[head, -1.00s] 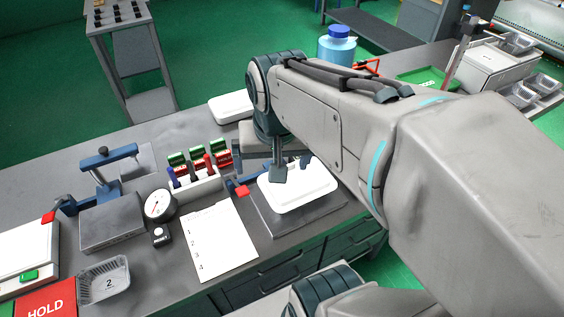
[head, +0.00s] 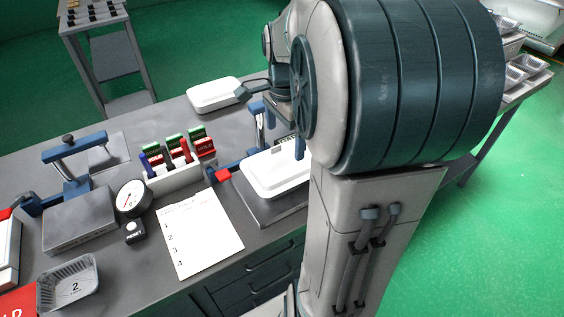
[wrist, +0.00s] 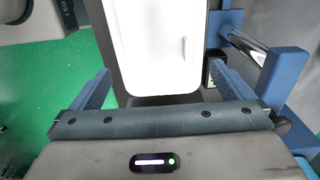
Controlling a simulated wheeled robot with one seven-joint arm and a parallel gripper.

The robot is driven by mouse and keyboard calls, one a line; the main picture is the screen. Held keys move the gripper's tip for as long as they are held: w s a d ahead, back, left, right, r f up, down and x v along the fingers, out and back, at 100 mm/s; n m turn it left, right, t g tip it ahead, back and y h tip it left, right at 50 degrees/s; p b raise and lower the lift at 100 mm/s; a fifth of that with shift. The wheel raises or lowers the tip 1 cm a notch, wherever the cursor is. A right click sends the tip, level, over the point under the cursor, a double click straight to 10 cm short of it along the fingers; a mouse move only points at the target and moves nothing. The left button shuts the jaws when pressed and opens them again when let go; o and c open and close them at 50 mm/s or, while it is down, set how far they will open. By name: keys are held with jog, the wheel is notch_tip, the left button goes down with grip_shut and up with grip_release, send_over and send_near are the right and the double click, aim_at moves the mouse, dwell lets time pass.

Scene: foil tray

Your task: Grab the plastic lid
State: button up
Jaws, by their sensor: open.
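A white plastic lid (head: 268,178) lies on a dark grey plate (head: 264,211) near the front edge of the bench, its right part hidden by my arm. It also shows in the wrist view (wrist: 158,45), below and between the fingers. A second white lid-like piece (head: 212,96) lies farther back on the bench. My gripper (head: 271,121) is open and empty, above and behind the front lid. In the wrist view my gripper (wrist: 160,76) has its fingers on either side of the white lid, apart from it.
A blue post stands close behind the plate; a blue frame with a metal rod (wrist: 247,46) is beside the right finger. A marker holder (head: 178,175), dial gauge (head: 130,199), paper list (head: 203,235) and foil tray (head: 68,284) stand to the left.

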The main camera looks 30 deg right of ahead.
aim_at(284, 161)
jog(key=shift+s+a+f, duration=0.1)
jog(key=shift+a+f, duration=0.05)
jog(key=shift+f, duration=3.3)
jog(key=c, duration=0.7)
jog(key=shift+r, duration=0.1)
